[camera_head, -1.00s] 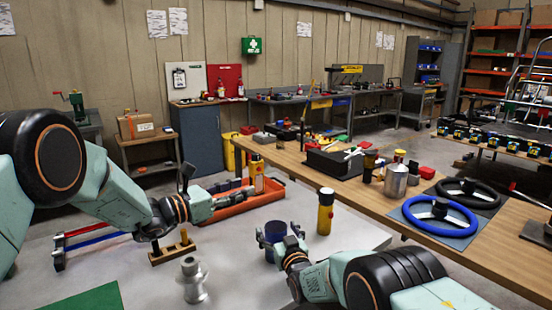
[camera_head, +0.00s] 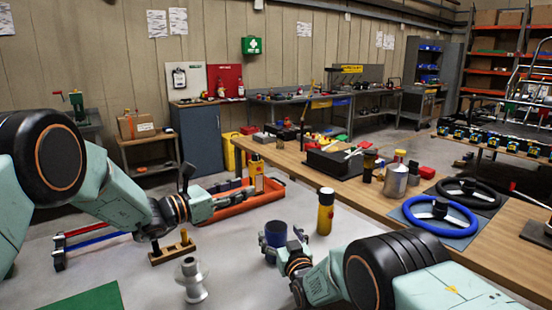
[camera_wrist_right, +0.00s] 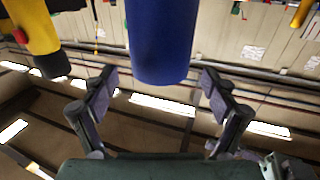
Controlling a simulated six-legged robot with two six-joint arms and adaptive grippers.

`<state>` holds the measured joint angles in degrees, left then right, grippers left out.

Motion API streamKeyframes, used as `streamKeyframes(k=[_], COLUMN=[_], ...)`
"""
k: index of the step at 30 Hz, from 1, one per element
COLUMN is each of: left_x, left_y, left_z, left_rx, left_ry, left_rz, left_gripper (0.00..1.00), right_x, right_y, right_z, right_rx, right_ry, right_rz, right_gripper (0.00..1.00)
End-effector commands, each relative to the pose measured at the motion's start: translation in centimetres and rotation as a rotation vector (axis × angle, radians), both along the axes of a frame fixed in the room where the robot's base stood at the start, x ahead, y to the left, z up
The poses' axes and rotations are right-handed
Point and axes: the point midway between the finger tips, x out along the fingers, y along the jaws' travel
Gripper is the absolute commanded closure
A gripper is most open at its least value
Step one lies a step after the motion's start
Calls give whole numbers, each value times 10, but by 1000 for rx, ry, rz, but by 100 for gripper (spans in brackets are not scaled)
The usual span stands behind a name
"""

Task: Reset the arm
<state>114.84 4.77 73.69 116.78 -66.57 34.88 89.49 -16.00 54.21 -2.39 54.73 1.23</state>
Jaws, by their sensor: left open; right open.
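My left gripper (camera_head: 212,205) is at the end of the arm from the left, pointing right, near the orange tray. Its fingertips are hard to make out, and I see nothing held in it. My right gripper (camera_head: 284,246) is low in the middle of the head view, just in front of a blue cylinder (camera_head: 275,231). In the right wrist view my right gripper (camera_wrist_right: 158,95) has its fingers wide apart and nothing between the pads. There the blue cylinder (camera_wrist_right: 160,40) shows beyond and between them, apart from both.
A yellow and black cylinder (camera_head: 325,212) stands right of the blue one. A silver spool-like part (camera_head: 191,279) stands on the grey surface. The orange tray (camera_head: 240,207) holds several items. The wooden bench (camera_head: 345,192) on the right carries tools and steering wheels (camera_head: 440,217).

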Motion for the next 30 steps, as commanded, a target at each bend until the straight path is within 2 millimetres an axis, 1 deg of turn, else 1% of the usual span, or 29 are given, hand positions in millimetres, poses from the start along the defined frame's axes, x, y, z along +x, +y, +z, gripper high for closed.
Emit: streamKeyframes(k=[24, 29, 30], left_x=[0, 0, 0], left_y=[0, 0, 0], left_z=[0, 0, 0], left_rx=[0, 0, 0], left_ry=[0, 0, 0], left_rz=[0, 0, 0], left_gripper=[57, 57, 57], right_x=[-73, -86, -84], right_y=[-23, -28, -27], right_z=[0, 0, 1], right_rx=[-1, -1, 1], right_ry=[2, 1, -2], right_rz=[1, 0, 0], right_gripper=[14, 14, 14])
